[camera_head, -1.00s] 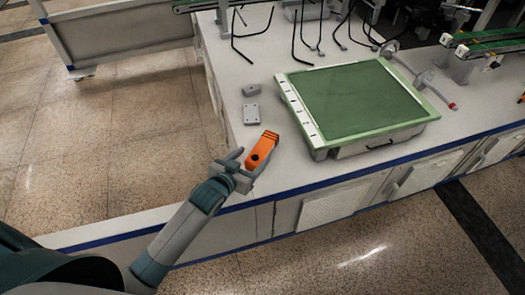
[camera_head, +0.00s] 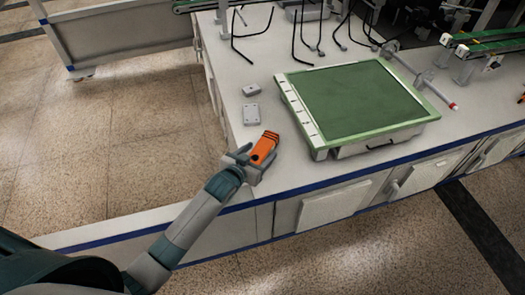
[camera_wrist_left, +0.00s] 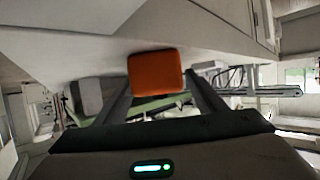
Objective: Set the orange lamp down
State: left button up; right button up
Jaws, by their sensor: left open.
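The orange lamp (camera_head: 265,147) is at the near left corner of the white worktop, left of the green board. It appears to rest on the worktop; its underside is hidden. My left gripper (camera_head: 251,160) is at the lamp's near end with its fingers spread. In the left wrist view the lamp's orange end (camera_wrist_left: 156,73) sits between the two open fingers, and I cannot tell whether either finger touches it. My right gripper is in neither current view.
The green board (camera_head: 358,98) on its pale base stands right of the lamp. Two small grey blocks (camera_head: 251,113) lie behind the lamp. Bent black rods (camera_head: 305,35) stand farther back. The worktop's blue-trimmed front edge (camera_head: 300,188) is close to the gripper.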

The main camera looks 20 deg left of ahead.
aim_at(262, 147)
pick_arm(q)
jog(key=shift+x, duration=1.4)
jog(key=shift+s+f, duration=0.1)
pick_arm(e)
jog(key=shift+r, duration=0.4)
pick_arm(q)
jog(key=c, duration=1.4)
pick_arm(e)
jog(key=shift+w, duration=0.25)
jog(key=shift+r, duration=0.1)
pick_arm(q)
jog(key=shift+r, duration=0.55)
notch_tip(262, 147, up, 8)
jog(key=shift+r+p, duration=0.2)
jog(key=shift+p, duration=0.25)
jog(key=shift+r, duration=0.3)
pick_arm(e)
jog(key=f, duration=0.1)
jog(key=s+f, duration=0.1)
jog(key=f, duration=0.1)
jog(key=shift+d, duration=0.15)
